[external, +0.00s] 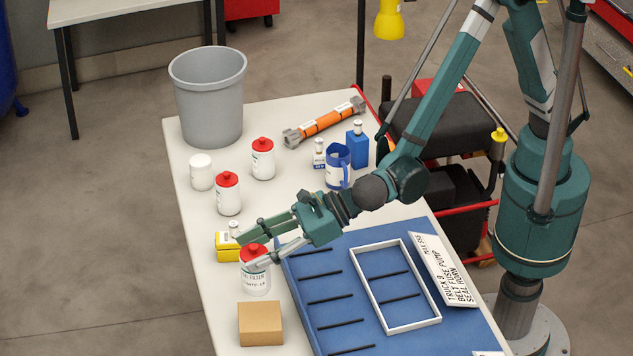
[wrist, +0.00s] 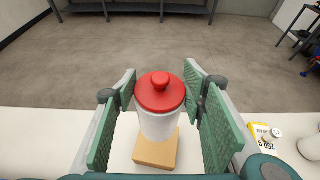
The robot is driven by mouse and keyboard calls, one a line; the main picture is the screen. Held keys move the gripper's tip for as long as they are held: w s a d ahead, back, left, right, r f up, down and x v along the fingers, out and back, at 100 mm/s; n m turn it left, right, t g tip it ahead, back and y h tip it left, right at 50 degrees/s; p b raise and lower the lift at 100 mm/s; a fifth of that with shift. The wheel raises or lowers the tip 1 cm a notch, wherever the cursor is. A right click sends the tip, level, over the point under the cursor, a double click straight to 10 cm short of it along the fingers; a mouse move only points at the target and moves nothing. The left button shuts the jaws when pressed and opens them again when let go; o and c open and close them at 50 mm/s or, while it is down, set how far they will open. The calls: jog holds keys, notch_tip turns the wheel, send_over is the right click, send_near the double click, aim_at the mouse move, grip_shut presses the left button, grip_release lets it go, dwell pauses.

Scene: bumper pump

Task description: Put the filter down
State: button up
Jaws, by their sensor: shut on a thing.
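The filter (external: 256,281) is a white canister with a red lid and printed lettering, upright near the table's left edge. My gripper (external: 258,255) is shut on it near the top, with one finger on each side. In the wrist view the filter's red lid (wrist: 160,92) sits between the two green finger pads of my gripper (wrist: 162,98). I cannot tell whether its base touches the white table (external: 215,285).
A cardboard box (external: 260,323) stands close to the filter. A yellow box (external: 228,246) is just behind it. Two more red-lidded canisters (external: 228,195) (external: 263,160), a white jar (external: 201,172) and a grey bin (external: 208,105) stand farther back. A blue mat (external: 320,275) with a white frame (external: 412,322) lies right.

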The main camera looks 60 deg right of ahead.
aim_at(254, 286)
jog(key=shift+a, duration=0.1)
dwell(0.3)
jog(key=shift+f+b, duration=0.6)
jog(key=shift+f, duration=2.45)
jog(key=shift+f+b, duration=0.35)
jog(key=shift+f, duration=1.65)
jog(key=o, duration=1.7)
